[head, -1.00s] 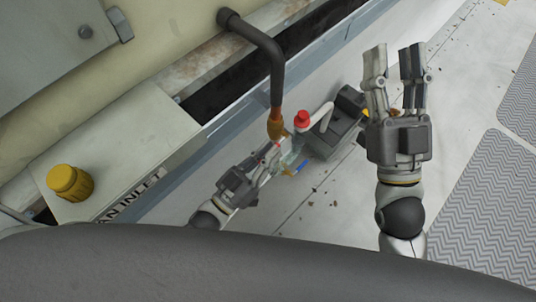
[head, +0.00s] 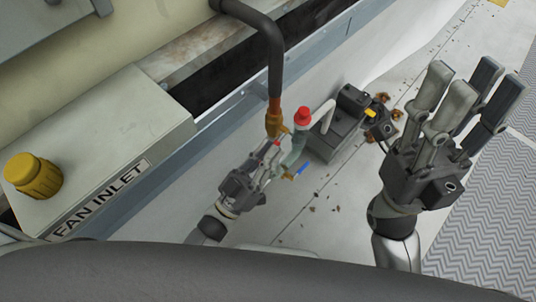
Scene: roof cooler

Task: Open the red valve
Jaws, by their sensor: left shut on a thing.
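A brass fitting (head: 274,122) sits at the end of a dark pipe, joined to greenish pipework (head: 295,148) with a red cap (head: 303,114) on top. A small red handle part, the red valve (head: 277,143), shows at the fingertips of my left gripper (head: 272,155). My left gripper is shut on it, and the fingers hide most of it. A blue-handled valve (head: 300,170) is just right of and below the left fingers. My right gripper (head: 468,92) is open and empty, fingers spread, well to the right of the pipework.
A grey pump-like unit (head: 336,138) with a pale curved pipe stands right of the valves. A dark pipe (head: 272,50) comes down from the wall. A box labelled FAN INLET with a yellow cap (head: 33,176) is at left. Leaves lie on the floor; walkway mats are at right.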

